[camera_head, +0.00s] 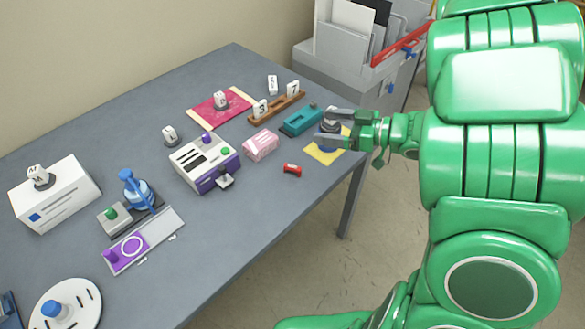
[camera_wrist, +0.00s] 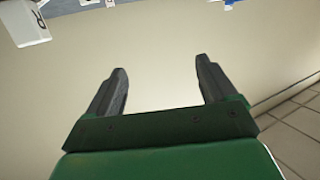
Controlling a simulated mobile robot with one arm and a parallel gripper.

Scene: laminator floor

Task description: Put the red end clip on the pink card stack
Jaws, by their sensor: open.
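The red end clip (camera_head: 292,170) lies on the grey table, near its front right edge. The pink card stack (camera_head: 260,145) is a pale pink block on the table, a little behind and left of the clip. My gripper (camera_head: 328,120) is open over the table's right end, above and behind the clip, and apart from both. In the wrist view my gripper (camera_wrist: 162,85) has its two dark fingers spread with nothing between them. Neither the clip nor the stack shows in the wrist view.
A teal device (camera_head: 300,122) and a yellow sheet (camera_head: 325,152) lie close to my gripper. A wooden rack (camera_head: 277,107) holds number blocks. A purple and white machine (camera_head: 203,162) stands left of the stack. Bare table (camera_head: 245,215) lies in front of the clip.

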